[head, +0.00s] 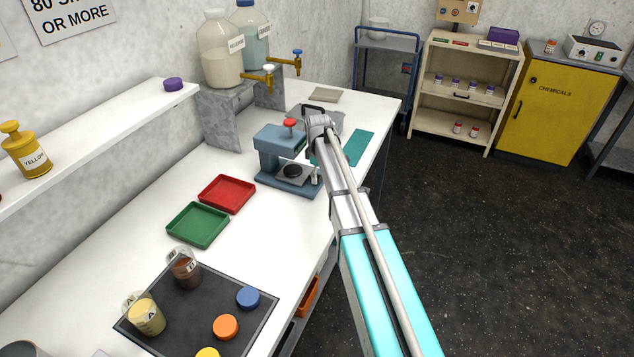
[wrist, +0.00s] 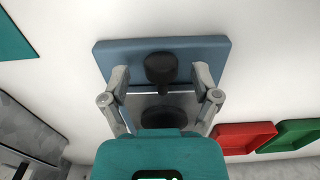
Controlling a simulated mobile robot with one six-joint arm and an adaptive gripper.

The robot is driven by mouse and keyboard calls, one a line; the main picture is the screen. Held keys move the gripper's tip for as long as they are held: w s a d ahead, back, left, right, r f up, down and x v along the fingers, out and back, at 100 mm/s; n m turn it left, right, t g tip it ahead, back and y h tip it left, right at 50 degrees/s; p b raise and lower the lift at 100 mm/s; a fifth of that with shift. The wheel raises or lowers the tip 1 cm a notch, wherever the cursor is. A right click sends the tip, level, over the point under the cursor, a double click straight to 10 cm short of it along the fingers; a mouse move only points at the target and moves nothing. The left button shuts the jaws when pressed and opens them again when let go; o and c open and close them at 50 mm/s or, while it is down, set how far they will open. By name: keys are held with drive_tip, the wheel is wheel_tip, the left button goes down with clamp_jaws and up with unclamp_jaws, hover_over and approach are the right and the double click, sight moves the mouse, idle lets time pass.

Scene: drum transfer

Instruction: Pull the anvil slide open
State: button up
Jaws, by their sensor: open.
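The blue-grey press (head: 277,145) stands on the white bench and has a red knob (head: 290,122) on top. Its anvil slide (head: 283,180) is a grey plate with a dark round disc, low on the base under the press head. In the wrist view the slide (wrist: 141,103) lies over the blue base, with a black handle knob (wrist: 160,68) at its end. My gripper (wrist: 160,78) is open, one finger on each side of the knob, with a gap on both sides. The teal gripper body hides the lower part of the slide. In the head view my arm partly covers the gripper.
Red tray (head: 227,194) and green tray (head: 198,225) lie left of the press. A dark mat (head: 200,318) with jars and coloured lids is nearer. Two jugs with taps stand on a stand (head: 222,118) behind. A teal mat (head: 358,148) lies to the right.

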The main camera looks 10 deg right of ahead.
drive_tip(key=shift+f+b, duration=0.3)
drive_tip(key=shift+f, duration=0.2)
clamp_jaws()
